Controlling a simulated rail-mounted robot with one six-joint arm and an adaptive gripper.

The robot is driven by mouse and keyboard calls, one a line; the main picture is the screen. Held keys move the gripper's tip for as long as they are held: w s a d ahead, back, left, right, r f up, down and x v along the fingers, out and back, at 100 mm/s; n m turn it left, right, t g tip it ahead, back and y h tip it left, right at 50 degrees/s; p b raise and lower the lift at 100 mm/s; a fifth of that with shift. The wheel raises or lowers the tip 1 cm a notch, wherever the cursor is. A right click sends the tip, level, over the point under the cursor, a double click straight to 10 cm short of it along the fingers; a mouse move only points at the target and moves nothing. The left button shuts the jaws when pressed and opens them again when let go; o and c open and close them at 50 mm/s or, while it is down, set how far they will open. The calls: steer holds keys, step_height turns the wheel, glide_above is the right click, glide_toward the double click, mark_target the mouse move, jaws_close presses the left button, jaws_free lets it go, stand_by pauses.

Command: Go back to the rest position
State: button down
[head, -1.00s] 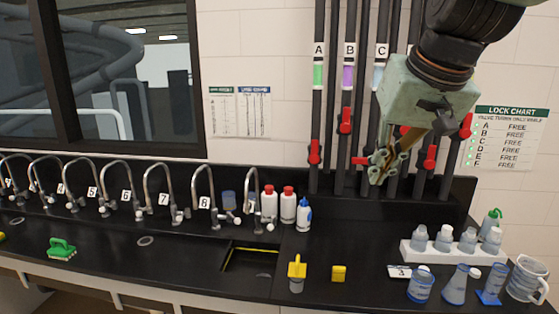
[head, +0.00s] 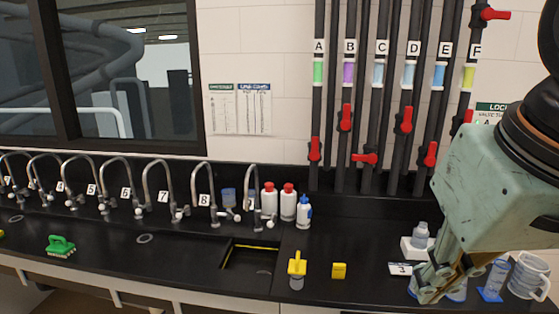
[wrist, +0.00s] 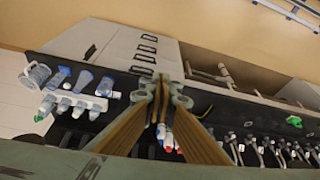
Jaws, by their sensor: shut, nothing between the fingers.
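My gripper (head: 424,296) is at the right of the head view, pointing down in front of the right end of the black bench. Its fingers are shut and empty. They also show in the wrist view (wrist: 161,86), with bench items around them. The gripper is clear of the pipes. Six dark pipes labelled A to F stand at the back wall. The red handle on pipe C (head: 364,158) lies sideways, while those on A (head: 314,150) and B (head: 345,118) stand upright. A red handle at the top of pipe F (head: 493,14) lies sideways.
A white bottle rack (head: 412,249), beakers and a pitcher (head: 527,277) are near my gripper, partly hidden by my arm. A yellow block (head: 339,271) and a yellow-topped container (head: 297,270) stand left, beyond them a sink (head: 245,258) and several taps. The lock chart (head: 490,112) is mostly covered.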

steer(key=s+f, duration=0.3)
steer(key=s, duration=0.2)
steer(key=shift+s+d, duration=0.25)
steer(key=shift+s, duration=0.15)
